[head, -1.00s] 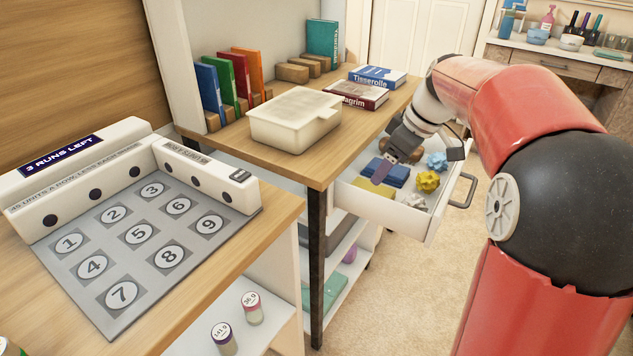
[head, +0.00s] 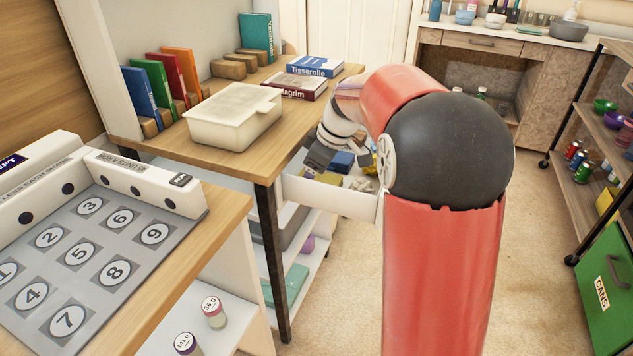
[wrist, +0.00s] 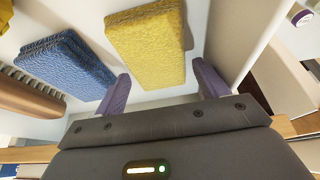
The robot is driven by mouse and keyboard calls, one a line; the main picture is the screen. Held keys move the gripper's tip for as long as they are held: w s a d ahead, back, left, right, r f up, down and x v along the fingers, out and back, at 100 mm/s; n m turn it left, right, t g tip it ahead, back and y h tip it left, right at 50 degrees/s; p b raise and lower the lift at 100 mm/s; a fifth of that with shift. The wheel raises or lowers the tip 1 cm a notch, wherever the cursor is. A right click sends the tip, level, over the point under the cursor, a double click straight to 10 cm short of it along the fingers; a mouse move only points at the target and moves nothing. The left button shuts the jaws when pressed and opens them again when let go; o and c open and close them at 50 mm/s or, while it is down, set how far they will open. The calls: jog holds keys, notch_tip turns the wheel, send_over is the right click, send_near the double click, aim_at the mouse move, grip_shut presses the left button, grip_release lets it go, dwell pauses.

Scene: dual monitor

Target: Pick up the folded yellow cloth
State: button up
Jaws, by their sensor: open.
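The folded yellow cloth (wrist: 147,45) lies in the open white drawer; in the wrist view it is at the top middle, and in the head view only a part of it (head: 329,178) shows. My gripper (wrist: 163,92) is open, with its two purple fingers apart and nothing between them. The cloth lies just beyond the fingertips, in line with the gap. In the head view my gripper (head: 312,170) is over the drawer and partly hidden by my arm.
A folded blue cloth (wrist: 66,66) lies left of the yellow one, with a brown object (wrist: 30,95) beside it. The drawer's white wall (wrist: 245,45) rises close on the right. The desk (head: 262,163) stands beside the drawer, with a lidded box (head: 234,115) on it.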

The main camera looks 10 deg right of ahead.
jog(key=shift+f+b, duration=0.25)
jog(key=shift+b, duration=0.1)
dwell(0.3)
jog(key=shift+c, duration=0.2)
jog(key=c, duration=0.7)
